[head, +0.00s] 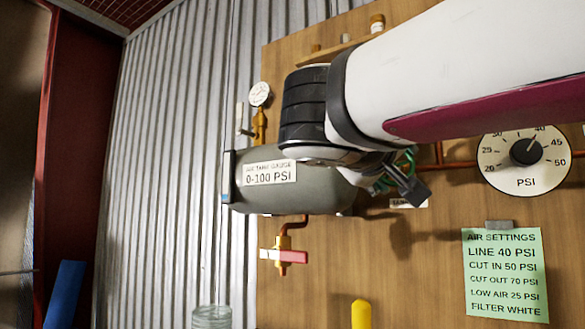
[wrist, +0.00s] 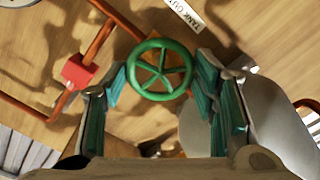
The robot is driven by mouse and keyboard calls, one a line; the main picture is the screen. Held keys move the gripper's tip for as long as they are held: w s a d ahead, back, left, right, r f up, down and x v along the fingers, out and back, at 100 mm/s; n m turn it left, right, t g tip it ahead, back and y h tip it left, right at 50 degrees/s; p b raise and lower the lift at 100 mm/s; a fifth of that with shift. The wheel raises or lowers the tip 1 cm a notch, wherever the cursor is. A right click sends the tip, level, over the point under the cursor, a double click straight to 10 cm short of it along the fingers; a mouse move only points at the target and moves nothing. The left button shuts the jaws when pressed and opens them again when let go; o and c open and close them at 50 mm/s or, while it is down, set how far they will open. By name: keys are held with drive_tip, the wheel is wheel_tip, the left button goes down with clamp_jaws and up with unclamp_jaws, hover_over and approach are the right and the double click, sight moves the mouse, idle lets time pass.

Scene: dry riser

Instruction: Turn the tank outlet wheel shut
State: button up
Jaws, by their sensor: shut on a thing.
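The green tank outlet wheel (wrist: 160,71), with spokes and a round rim, is near the top middle of the wrist view. My gripper (wrist: 162,82) has its teal-padded fingers on the wheel's left and right sides and is shut on it. A small gap seems to show at the right pad, so exact contact there is hard to tell. In the head view my gripper (head: 398,178) is by the wooden board, right of the grey air tank (head: 290,195). My arm and fingers hide most of the wheel there. A partly cut-off "TANK OUT" label (wrist: 185,14) is above the wheel.
Copper pipe (wrist: 100,40) and a red block (wrist: 80,71) lie left of the wheel. In the head view a red-handled valve (head: 284,256) hangs under the tank. A PSI dial (head: 524,160) and a green settings note (head: 505,275) are at right.

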drive_tip(key=o, duration=1.2)
drive_tip(key=shift+c, duration=0.2)
